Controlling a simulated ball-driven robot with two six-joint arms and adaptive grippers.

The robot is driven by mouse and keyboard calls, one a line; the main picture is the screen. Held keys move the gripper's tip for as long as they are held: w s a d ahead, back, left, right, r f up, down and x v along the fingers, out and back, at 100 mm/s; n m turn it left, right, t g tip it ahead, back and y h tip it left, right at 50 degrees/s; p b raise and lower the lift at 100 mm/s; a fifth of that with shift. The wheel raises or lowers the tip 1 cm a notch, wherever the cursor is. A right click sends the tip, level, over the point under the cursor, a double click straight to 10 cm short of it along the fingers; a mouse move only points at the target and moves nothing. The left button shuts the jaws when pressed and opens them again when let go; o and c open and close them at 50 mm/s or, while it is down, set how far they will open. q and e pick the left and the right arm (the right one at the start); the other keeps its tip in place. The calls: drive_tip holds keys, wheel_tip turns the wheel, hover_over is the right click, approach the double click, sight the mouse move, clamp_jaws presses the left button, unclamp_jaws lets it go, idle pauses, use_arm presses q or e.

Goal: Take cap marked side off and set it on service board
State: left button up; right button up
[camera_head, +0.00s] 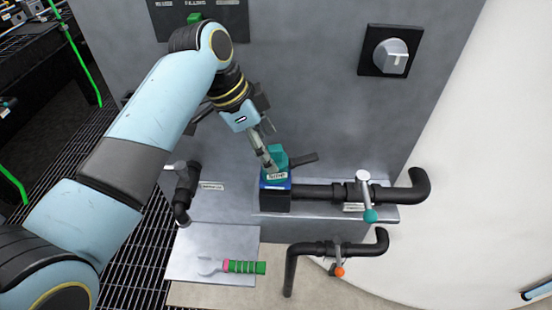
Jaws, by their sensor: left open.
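A teal cap (278,155) with a pale label on its front sits on a dark block with a blue band (275,194). The label's lettering is too small to read surely. My left gripper (269,152) comes down from the upper left and is open. One finger reaches down at the cap's left side and overlaps it in view; I cannot tell whether it touches. A flat light-grey plate (190,259), likely the service board, lies in front and to the left. My right gripper is not in view.
A green-handled tool (246,267) lies on the plate. A black pipe (315,192) with a teal-tipped valve lever (370,215) runs right from the block. A lower pipe has an orange-tipped lever (339,271). A grey knob (390,55) is on the wall.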

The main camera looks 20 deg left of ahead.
use_arm(q)
drive_tip(key=x, duration=0.2)
drive_tip(key=p+x, duration=0.1)
drive_tip(key=x, duration=0.2)
drive_tip(key=shift+s+d, duration=0.1)
drive_tip(key=shift+s, duration=0.1)
drive_tip(key=c, duration=1.3)
drive_tip(key=shift+c, duration=0.2)
